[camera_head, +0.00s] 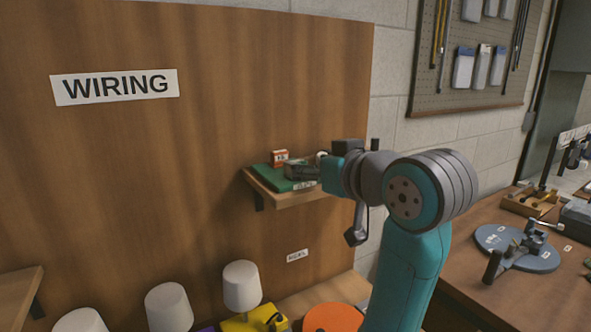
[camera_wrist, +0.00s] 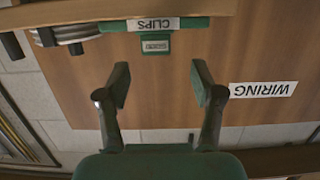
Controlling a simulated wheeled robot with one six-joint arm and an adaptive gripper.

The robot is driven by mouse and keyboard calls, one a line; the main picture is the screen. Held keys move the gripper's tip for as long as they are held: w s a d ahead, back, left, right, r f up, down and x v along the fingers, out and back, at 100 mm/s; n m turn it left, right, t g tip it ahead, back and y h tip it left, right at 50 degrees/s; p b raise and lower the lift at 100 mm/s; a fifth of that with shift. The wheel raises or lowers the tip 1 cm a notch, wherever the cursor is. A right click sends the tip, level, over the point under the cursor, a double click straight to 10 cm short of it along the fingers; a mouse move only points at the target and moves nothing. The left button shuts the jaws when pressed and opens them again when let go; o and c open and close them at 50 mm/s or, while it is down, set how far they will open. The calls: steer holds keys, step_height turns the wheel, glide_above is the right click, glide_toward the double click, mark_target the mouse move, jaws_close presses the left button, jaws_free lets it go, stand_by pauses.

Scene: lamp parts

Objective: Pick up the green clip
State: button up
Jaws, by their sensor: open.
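A small green block with a pale label (camera_wrist: 156,44), which looks like the green clip, shows in the wrist view beside the "CLIPS" label. It is beyond my fingertips and roughly in line with the gap between them. I cannot pick it out surely in the head view. My gripper (camera_wrist: 158,82) is open, with nothing between its fingers. In the head view it is at the small wall shelf (camera_head: 290,200), and my arm hides the shelf's right part. A flat green piece (camera_head: 262,176) lies on that shelf.
A small orange and white box (camera_head: 280,157) stands at the back of the shelf. The wooden panel with the "WIRING" sign (camera_head: 115,86) backs the shelf. White lampshades (camera_head: 241,286) stand below.

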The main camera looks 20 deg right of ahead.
mark_target(297, 161)
steer(key=shift+d+x, duration=0.2)
steer(key=shift+x, duration=2.85)
steer(key=shift+f, duration=0.2)
steer(key=c, duration=1)
